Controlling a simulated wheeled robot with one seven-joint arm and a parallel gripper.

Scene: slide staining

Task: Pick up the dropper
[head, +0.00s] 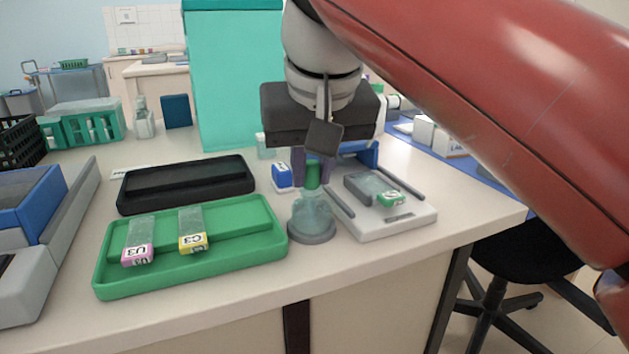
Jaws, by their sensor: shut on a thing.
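The dropper shows as a green bulb (312,175) at the top of a clear glass bottle (312,210) with a round grey base. The bottle stands upright on the bench near its front edge. My gripper (313,172) points down over the bottle, and its dark purple fingers are shut on the green bulb from both sides. The bulb is at the bottle's mouth. I cannot tell whether the dropper is lifted at all. Its lower part is hard to make out through the glass.
A green tray (190,275) with slides marked U3 and C3 lies left of the bottle. A black tray (187,185) is behind it. A grey-white slide stand (400,226) with a green-ended slide is close on the right. A small blue-and-white box (282,177) stands behind.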

